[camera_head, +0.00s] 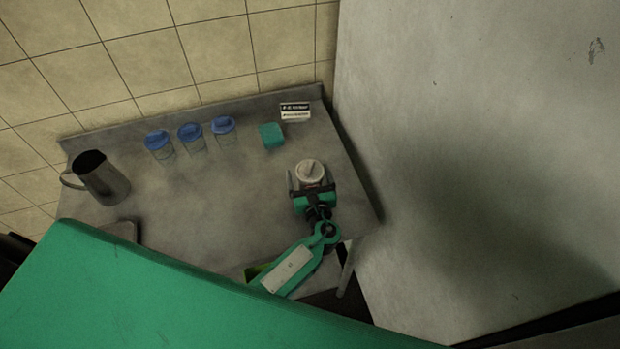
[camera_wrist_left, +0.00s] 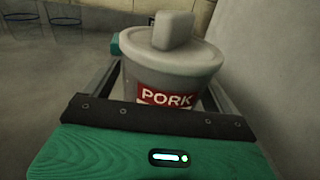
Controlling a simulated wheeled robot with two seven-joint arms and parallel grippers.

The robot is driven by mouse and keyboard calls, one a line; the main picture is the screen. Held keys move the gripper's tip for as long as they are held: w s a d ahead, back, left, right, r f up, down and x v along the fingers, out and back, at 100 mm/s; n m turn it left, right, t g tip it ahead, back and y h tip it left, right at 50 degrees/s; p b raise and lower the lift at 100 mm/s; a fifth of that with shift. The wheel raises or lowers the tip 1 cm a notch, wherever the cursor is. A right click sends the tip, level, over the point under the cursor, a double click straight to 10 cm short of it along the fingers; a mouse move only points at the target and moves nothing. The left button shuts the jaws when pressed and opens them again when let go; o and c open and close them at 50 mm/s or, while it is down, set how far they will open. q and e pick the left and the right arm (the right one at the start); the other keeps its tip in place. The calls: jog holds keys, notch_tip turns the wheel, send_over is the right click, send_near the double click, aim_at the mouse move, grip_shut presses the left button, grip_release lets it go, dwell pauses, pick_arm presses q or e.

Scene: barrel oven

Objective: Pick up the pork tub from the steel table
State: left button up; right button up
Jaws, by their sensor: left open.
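The pork tub (camera_head: 310,171) is a pale round tub with a knobbed lid, upright near the right end of the steel table (camera_head: 220,200). In the left wrist view the tub (camera_wrist_left: 170,70) shows a red label reading PORK. My left gripper (camera_head: 311,182) is open, with one finger on each side of the tub. In the left wrist view a gap shows at the left finger; the right finger is close to the tub, and I cannot tell whether it touches. The tub's lower part is hidden by the gripper. My right gripper is not in view.
Three blue-lidded jars (camera_head: 191,137), a teal box (camera_head: 271,135) and a small black-and-white sign (camera_head: 295,112) stand towards the back. A metal pitcher (camera_head: 101,178) stands at the left end. A large grey surface (camera_head: 470,150) rises right of the table. The table's middle is clear.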

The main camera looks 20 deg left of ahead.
pick_arm(q)
jog(key=c, duration=1.3)
jog(key=shift+r, duration=0.1)
jog(key=shift+c, duration=0.7)
